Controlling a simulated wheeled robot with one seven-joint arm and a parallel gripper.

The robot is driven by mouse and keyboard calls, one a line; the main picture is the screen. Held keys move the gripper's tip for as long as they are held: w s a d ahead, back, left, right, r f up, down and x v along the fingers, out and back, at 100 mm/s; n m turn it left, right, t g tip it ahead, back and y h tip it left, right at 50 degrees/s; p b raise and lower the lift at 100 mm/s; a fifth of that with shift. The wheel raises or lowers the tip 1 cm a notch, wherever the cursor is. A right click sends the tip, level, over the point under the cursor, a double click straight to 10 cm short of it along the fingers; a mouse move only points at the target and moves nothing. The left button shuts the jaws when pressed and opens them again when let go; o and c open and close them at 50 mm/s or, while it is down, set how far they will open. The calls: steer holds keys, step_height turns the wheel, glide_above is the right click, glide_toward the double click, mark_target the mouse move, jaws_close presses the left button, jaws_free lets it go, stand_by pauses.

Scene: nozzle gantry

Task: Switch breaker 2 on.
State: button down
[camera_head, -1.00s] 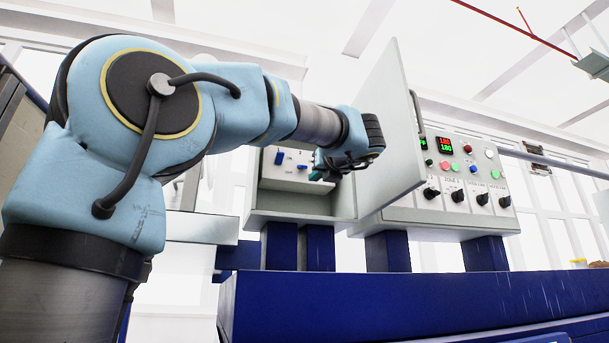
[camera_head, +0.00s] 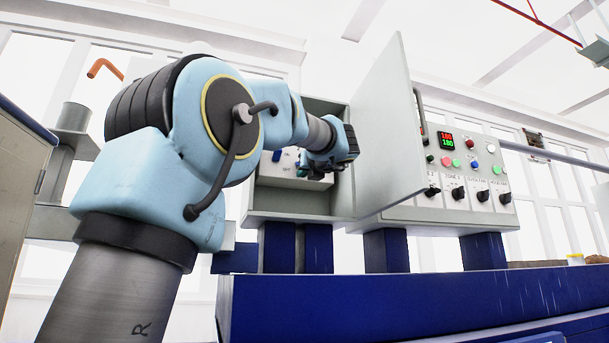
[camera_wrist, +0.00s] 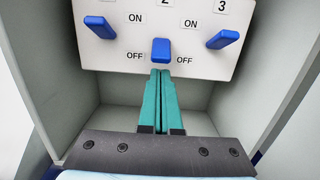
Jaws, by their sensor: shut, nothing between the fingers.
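The breaker panel (camera_wrist: 115,54) fills the upper wrist view, with three blue levers and ON and OFF labels. Breaker 2's lever (camera_wrist: 160,50) is the middle one, under the "2", and sits down at the OFF level. The left lever (camera_wrist: 100,27) and breaker 3's lever (camera_wrist: 222,39) sit higher. My gripper (camera_wrist: 161,72) is shut and empty, its teal fingertips just below breaker 2's lever; I cannot tell if they touch it. In the head view my gripper (camera_head: 330,166) is in the cabinet mouth, hiding part of the panel (camera_head: 282,181).
The grey cabinet (camera_head: 289,216) has its door (camera_head: 390,130) open on the right, close beside my gripper. Cabinet walls (camera_wrist: 270,75) flank the panel. A control box (camera_head: 460,215) with knobs and lights stands right of the door. A blue bench (camera_head: 420,305) is in front.

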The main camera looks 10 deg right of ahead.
steer(key=shift+s+r, duration=0.2)
steer(key=shift+r, duration=0.15)
steer(key=shift+r+p, duration=0.2)
steer(key=shift+p, duration=0.25)
steer(key=shift+s+g+p, duration=0.1)
steer(key=shift+g+p, duration=0.2)
steer(key=shift+p, duration=0.4)
steer(key=shift+d+r, duration=0.1)
